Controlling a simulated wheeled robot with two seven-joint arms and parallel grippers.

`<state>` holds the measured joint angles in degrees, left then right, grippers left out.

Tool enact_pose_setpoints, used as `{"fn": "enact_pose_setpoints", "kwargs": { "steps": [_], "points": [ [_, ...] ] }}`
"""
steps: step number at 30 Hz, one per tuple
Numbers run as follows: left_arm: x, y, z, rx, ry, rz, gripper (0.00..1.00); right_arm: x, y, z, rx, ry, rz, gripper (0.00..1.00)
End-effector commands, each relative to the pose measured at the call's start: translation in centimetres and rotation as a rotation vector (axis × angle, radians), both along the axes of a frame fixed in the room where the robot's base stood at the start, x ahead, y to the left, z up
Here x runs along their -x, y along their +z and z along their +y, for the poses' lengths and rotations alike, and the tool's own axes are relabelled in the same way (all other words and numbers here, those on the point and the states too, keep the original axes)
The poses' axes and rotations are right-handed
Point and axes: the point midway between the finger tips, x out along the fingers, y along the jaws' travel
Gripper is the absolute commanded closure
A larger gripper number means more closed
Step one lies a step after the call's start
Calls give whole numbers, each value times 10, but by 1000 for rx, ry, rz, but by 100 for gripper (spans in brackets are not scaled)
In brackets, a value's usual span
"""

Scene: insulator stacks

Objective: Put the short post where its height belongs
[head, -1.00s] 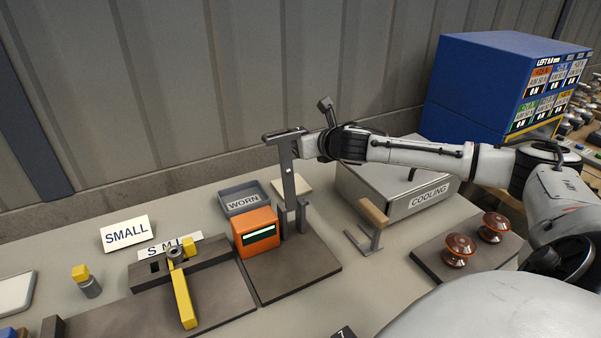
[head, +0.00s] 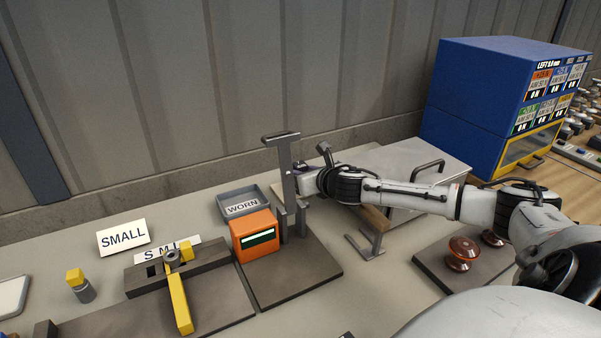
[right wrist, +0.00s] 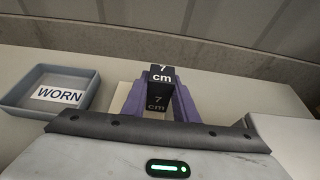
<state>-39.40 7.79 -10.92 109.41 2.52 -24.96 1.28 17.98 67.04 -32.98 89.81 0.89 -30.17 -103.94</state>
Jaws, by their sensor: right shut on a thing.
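My right gripper (right wrist: 160,100) has purple fingers shut on a dark block marked "7 cm" (right wrist: 161,74). In the head view this gripper (head: 303,170) is beside and partly behind the grey upright of a gauge stand (head: 285,165), and the block is hidden or too small to make out. The stand has a flat top bar and an orange box with a lit display (head: 256,236). A small grey post with a yellow cap (head: 82,286) stands on the table at the left. My left gripper is out of view.
A tray labelled WORN (head: 243,203) lies behind the orange box and also shows in the right wrist view (right wrist: 88,78). A SMALL sign (head: 123,237) stands behind a dark fixture with a yellow lever (head: 180,305). A metal box, a wooden-topped stand and brown insulators (head: 462,254) are at the right.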

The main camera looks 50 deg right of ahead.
Motion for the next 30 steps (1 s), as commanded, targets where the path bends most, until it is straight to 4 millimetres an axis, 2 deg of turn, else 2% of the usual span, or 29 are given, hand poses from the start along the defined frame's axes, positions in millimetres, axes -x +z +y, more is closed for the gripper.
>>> {"fn": "enact_pose_setpoints", "kwargs": {
  "steps": [1, 2, 4, 5, 15, 17, 30],
  "points": [
    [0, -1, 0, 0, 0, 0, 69, 0, -2, 0, 0, 0, -1, 100],
    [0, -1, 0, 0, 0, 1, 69, 0, -2, 0, 0, 0, 0, 69],
    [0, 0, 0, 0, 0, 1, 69, 0, -2, 0, 0, 0, 1, 57],
    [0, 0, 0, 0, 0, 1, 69, 0, -2, 0, 0, 0, 1, 55],
    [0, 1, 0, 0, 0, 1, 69, 0, 3, 0, 0, 0, 0, 55],
    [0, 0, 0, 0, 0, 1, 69, 5, 2, 1, 2, 0, 3, 55],
    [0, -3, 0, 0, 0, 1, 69, 69, 30, 19, 11, 1, 8, 55]
  ]
}}
